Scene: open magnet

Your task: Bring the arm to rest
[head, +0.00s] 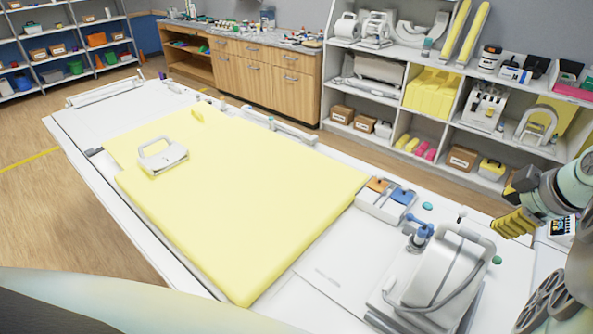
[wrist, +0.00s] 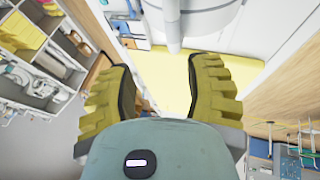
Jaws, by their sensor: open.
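My gripper (head: 512,224) is at the right edge of the head view, with yellow ribbed fingers, above the right end of the white table (head: 320,265). In the wrist view my gripper (wrist: 163,90) shows its two fingers spread apart with nothing between them. My arm comes in from the right edge of the head view. A white coil device with a handle and a blue connector (head: 435,275) stands on the table below and left of the gripper, apart from it.
A yellow pad (head: 240,200) covers much of the table, with a small white coil (head: 163,157) on it. A tray with orange and blue items (head: 385,202) sits beside the pad. Shelves (head: 440,120) and a wooden cabinet (head: 265,72) line the back. Floor (head: 60,210) is clear at left.

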